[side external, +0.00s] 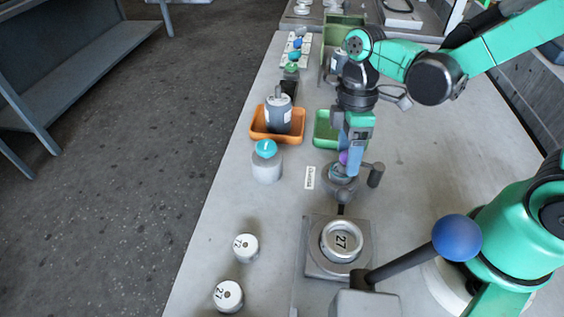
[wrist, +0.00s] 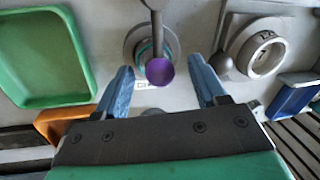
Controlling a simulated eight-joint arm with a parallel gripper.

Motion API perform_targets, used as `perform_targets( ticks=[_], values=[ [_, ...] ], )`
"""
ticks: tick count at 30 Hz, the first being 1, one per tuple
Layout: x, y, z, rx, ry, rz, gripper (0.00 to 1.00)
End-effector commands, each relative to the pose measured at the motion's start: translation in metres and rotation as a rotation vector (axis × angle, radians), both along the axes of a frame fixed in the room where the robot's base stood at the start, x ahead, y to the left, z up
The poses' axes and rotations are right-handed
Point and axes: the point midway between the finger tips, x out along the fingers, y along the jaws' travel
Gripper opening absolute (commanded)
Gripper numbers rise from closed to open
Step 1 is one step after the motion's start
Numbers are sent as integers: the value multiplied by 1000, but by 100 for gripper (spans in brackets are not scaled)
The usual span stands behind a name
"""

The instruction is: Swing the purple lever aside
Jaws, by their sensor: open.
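The purple lever has a round purple knob (wrist: 159,71) on a grey rod, seen in the wrist view. The rod runs up over a round grey housing (wrist: 139,44) with a teal ring. My gripper (wrist: 160,64) is open, with one blue finger on each side of the knob and a visible gap to both. In the side view the purple knob (side external: 343,157) is partly hidden by my gripper (side external: 353,172), which points down over the round grey housing (side external: 340,187).
A square block (side external: 317,263) with a disc marked 27 stands nearer the camera, beside a blue-ball lever (side external: 456,237). A teal-lidded jar (side external: 266,163), an orange tray (side external: 258,136) and a green tray (side external: 322,142) lie around. A dark side handle (side external: 376,174) stands close right of the gripper.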

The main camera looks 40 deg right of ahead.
Motion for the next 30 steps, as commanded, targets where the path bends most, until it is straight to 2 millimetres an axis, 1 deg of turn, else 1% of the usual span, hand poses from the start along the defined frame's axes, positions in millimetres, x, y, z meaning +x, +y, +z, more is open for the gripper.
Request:
perform_targets(
  ticks=[7,8,9,11,12,14,15,30],
  values=[
    [0,0,-1,0,0,0,65],
    [0,0,-1,0,0,-1,62],
    [0,0,-1,0,0,-1,50],
    [0,0,-1,0,0,-1,33],
    [0,0,-1,0,0,-1,22],
    [0,0,-1,0,0,-1,5],
    [0,0,-1,0,1,-1,0],
    [1,-2,-1,-1,3,-47,0]
  ],
)
